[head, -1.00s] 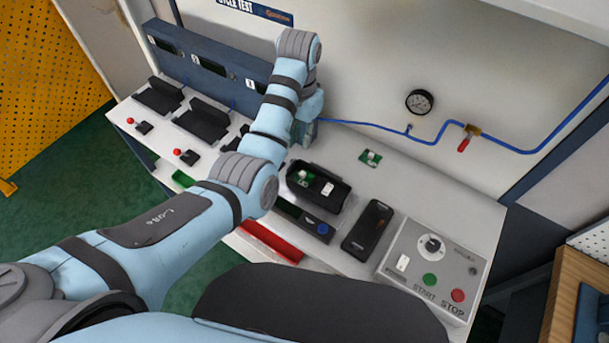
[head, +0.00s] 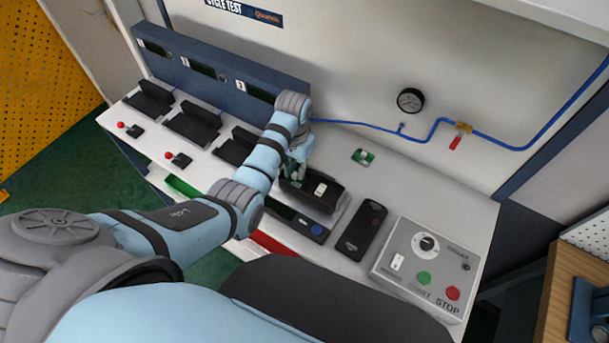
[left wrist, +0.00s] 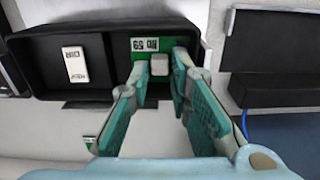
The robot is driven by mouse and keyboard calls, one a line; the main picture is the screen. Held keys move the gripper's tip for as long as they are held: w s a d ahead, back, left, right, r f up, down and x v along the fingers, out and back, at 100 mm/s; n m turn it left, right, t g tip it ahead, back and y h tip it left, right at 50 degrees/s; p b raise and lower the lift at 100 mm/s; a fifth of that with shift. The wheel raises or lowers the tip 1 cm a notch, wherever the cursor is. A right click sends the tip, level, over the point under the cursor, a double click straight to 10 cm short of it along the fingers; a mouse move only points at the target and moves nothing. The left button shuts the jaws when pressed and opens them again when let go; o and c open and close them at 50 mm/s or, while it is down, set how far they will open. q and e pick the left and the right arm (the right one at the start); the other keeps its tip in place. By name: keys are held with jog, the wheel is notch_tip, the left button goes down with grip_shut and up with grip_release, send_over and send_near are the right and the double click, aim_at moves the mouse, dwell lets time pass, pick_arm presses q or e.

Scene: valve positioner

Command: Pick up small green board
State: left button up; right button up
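A small green board (left wrist: 145,45) with a white block on it lies in one end of a black tray (left wrist: 110,22), which also shows in the head view (head: 336,203). My left gripper (left wrist: 159,70) is open above that board, its teal-padded fingertips on either side of the white block; I cannot tell whether they touch. In the head view my left gripper (head: 293,170) reaches down over the tray's left end and hides most of the board. Another small green board (head: 362,157) lies on the white bench behind the tray. My right gripper is not in view.
A white switch piece (head: 320,189) sits in the tray's other half. A dark handheld device (head: 361,230) and a grey control box (head: 424,268) stand to the right. A blue panel (head: 215,72) with black holders is at left. A gauge and blue hose are on the back wall.

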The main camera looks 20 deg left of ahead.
pick_arm(q)
jog(key=shift+f, duration=0.3)
jog(key=shift+s+r, duration=0.1)
grip_shut()
